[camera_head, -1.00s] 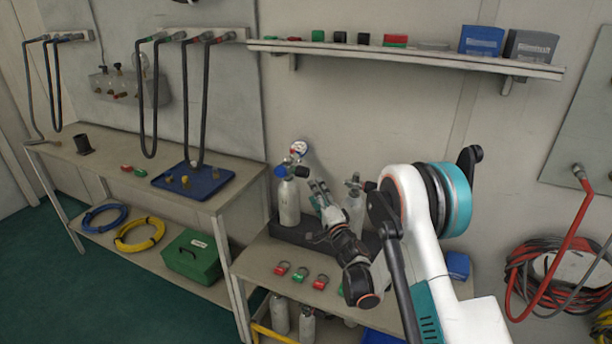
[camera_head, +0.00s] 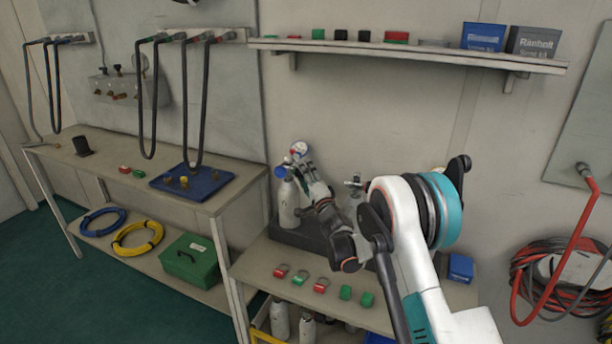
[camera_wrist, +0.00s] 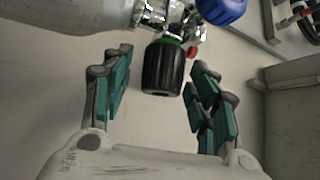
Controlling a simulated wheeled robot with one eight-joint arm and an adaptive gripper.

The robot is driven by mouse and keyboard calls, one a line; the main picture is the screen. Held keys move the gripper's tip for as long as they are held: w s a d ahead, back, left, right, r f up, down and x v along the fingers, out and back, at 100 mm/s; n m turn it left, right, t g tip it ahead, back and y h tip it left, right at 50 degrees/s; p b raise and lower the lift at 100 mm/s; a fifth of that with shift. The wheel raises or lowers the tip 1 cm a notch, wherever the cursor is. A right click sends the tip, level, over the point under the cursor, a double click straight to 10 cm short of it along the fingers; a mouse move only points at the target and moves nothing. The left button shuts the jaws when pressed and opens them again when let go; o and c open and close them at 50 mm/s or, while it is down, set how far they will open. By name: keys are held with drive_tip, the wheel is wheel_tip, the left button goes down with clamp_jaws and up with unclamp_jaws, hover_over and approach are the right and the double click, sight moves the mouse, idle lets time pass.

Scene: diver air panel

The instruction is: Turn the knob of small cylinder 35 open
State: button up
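A pale small cylinder (camera_head: 289,204) with a blue cap (camera_head: 281,172) stands upright in a dark holder on the low bench. Its number cannot be read. In the wrist view its body (camera_wrist: 70,14) is at upper left, the blue cap (camera_wrist: 221,9) at upper right, and a black ribbed knob (camera_wrist: 162,70) with a green ring hangs from the metal valve. My gripper (camera_wrist: 158,84) is open, with a teal-padded finger on each side of the knob and visible gaps to both. In the head view my gripper (camera_head: 306,174) is beside the valve, partly covering it.
A second cylinder (camera_head: 353,203) stands right of my wrist, partly hidden. Red and green shackle-like items (camera_head: 321,285) and green blocks (camera_head: 346,292) lie on the bench front. A shelf (camera_head: 410,55) runs above.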

drive_tip(key=c, duration=0.9)
drive_tip(key=shift+n, duration=0.3)
drive_tip(key=n+t+y, duration=0.1)
drive_tip(key=n+y, duration=0.1)
drive_tip(key=shift+d+n, duration=0.1)
drive_tip(key=shift+n, duration=0.2)
drive_tip(key=shift+n+y, duration=2.6)
drive_tip(key=shift+n, duration=0.9)
drive_tip(key=o, duration=1)
drive_tip(key=shift+o, duration=0.2)
